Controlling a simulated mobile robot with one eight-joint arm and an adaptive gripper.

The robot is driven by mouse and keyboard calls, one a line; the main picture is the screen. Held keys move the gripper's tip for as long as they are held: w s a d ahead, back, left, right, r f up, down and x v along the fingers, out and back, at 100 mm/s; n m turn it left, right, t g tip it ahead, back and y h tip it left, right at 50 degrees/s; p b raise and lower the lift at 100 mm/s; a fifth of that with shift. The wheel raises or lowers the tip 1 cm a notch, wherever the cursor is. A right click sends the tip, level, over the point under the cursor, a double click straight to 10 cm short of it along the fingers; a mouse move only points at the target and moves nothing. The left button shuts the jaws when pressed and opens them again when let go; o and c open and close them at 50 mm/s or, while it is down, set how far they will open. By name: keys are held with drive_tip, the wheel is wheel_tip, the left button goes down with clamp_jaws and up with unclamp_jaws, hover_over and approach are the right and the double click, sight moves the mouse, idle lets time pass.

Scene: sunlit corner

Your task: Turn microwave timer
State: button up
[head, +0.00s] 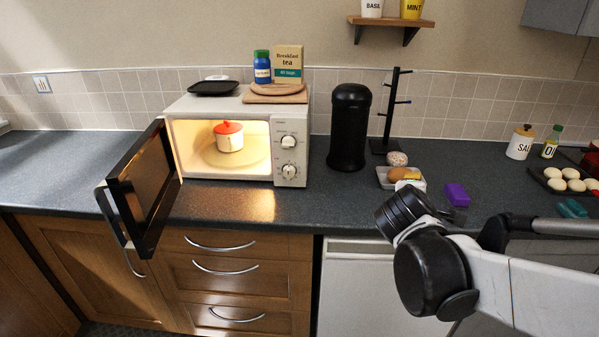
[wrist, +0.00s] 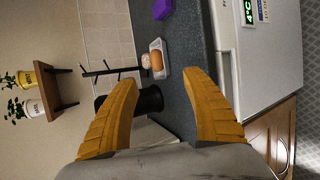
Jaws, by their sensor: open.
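The white microwave (head: 290,111) stands on the dark counter with its door (head: 145,190) swung wide open to the left. Its inside is lit, and a white pot with a red lid (head: 229,137) sits on the turntable. Two round knobs are on its right-hand panel, an upper knob (head: 288,142) and a lower knob (head: 289,170). I cannot read which one is the timer. In the wrist view, my gripper (wrist: 172,92) is open and empty, its two yellow fingers apart. In the head view my arm is at the right, well away from the microwave, and the fingers are hidden.
A black canister (head: 350,127) and a mug tree (head: 390,115) stand right of the microwave. A tray with bread (head: 402,179) and a purple block (head: 457,194) lie on the counter. A board (head: 275,98), tea box (head: 288,63) and blue jar (head: 262,68) are on top. Counter before the panel is clear.

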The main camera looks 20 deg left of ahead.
drive_tip(key=w+a+f+n+t+y, duration=0.1)
drive_tip(key=w+a+n, duration=0.25)
drive_tip(key=a, duration=0.25)
drive_tip(key=w+a+f+n+t, duration=0.1)
drive_tip(key=w+a+n, duration=0.1)
drive_tip(key=a+n, duration=0.25)
drive_tip(key=n+t+y+b, duration=0.1)
drive_tip(key=n+t+y, duration=0.3)
drive_tip(key=n, duration=0.8)
approach(288, 176)
drive_tip(key=shift+w+d+r+g+y, duration=0.25)
drive_tip(key=shift+d+g+y, duration=0.15)
drive_tip(key=shift+y, duration=0.2)
drive_tip(key=b+x, duration=0.3)
drive_tip(key=x, duration=0.6)
drive_tip(key=shift+w+a+f+b, duration=0.1)
drive_tip(key=shift+w+b, duration=0.1)
drive_tip(key=shift+b, duration=0.1)
drive_tip(key=shift+w+a, duration=0.1)
drive_tip(key=shift+w, duration=0.5)
drive_tip(key=c, duration=1.2)
